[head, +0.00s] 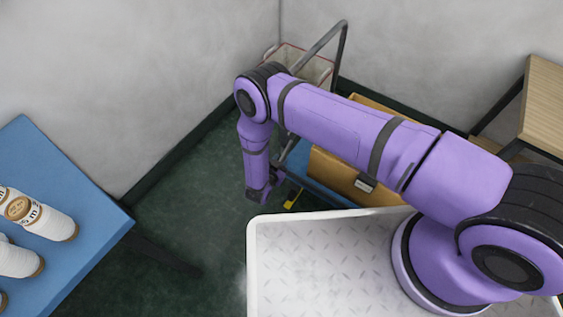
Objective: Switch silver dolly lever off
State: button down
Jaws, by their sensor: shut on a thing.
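The silver dolly stands in the corner, with its grey tube handle (321,42) at the top and a blue deck (299,160) low down. A small yellow lever (292,198) shows at the deck's near-left end, close to the floor. My gripper (262,194) points down at that end, just left of the yellow part. Its jaws are shut on the lever, though the contact itself is small and partly hidden by the gripper. My purple arm covers much of the dolly's middle.
A tan box (333,170) sits on the deck, and a pale bin (302,64) stands behind the arm. A blue table (75,175) with white yarn cones (48,222) is at left. A wooden table (543,105) is at right. Green floor (190,190) is clear between.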

jog(key=shift+s+a+r+g+y, duration=0.2)
jog(key=shift+r+g+y, duration=0.15)
jog(key=shift+r+g, duration=0.25)
jog(key=shift+s+a+r+g+y, duration=0.1)
jog(key=shift+s+r+g+y, duration=0.1)
jog(key=shift+r+g+y, duration=0.25)
jog(key=shift+s+a+r+m+g+y, duration=0.15)
jog(key=shift+r+g+y, duration=0.35)
jog(key=shift+r+g, duration=0.25)
jog(key=shift+s+a+r+m+g+y, duration=0.1)
jog(key=shift+r+m+g+y, duration=0.05)
jog(key=shift+r+g+y, duration=0.45)
jog(key=c, duration=0.8)
grip_release()
jog(key=shift+w+r, duration=0.1)
jog(key=v, duration=1)
jog(key=shift+r, duration=0.35)
jog(key=shift+a, duration=0.15)
